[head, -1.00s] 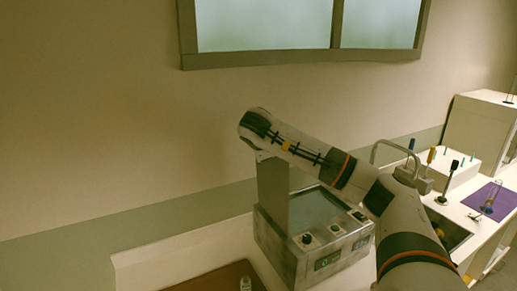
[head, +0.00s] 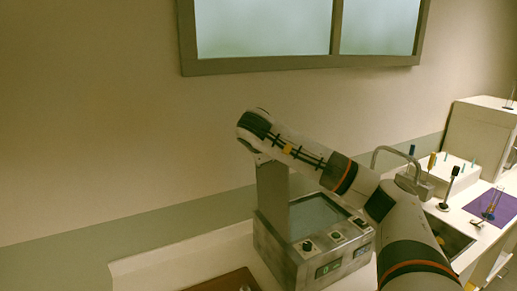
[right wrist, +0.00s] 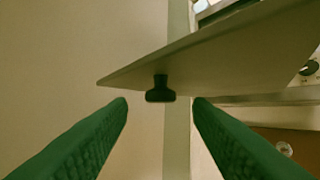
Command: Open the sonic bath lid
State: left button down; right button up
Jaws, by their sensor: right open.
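The sonic bath (head: 325,262) is a grey box with knobs and displays on the counter. Its lid (head: 273,196) stands raised, a flat grey panel at the box's left side, and the bath's top (head: 316,214) shows beside it. In the right wrist view the lid (right wrist: 215,60) is a slanted panel with a small black handle (right wrist: 160,90). My right gripper (right wrist: 160,100) is open, its green fingers on either side of the handle in that view, with visible gaps; the gripper is hidden in the head view. My left gripper is not in view.
A brown board (head: 228,284) with a small bottle (head: 245,288) lies at the front left. To the right are a sink with a tap (head: 398,152), a white rack (head: 455,176) and a purple mat (head: 488,207).

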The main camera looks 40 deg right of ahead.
jog(key=b+v, duration=0.2)
jog(key=v, duration=0.7)
jog(key=shift+a+r, duration=0.15)
jog(key=shift+a, duration=0.1)
jog(key=shift+s, duration=0.1)
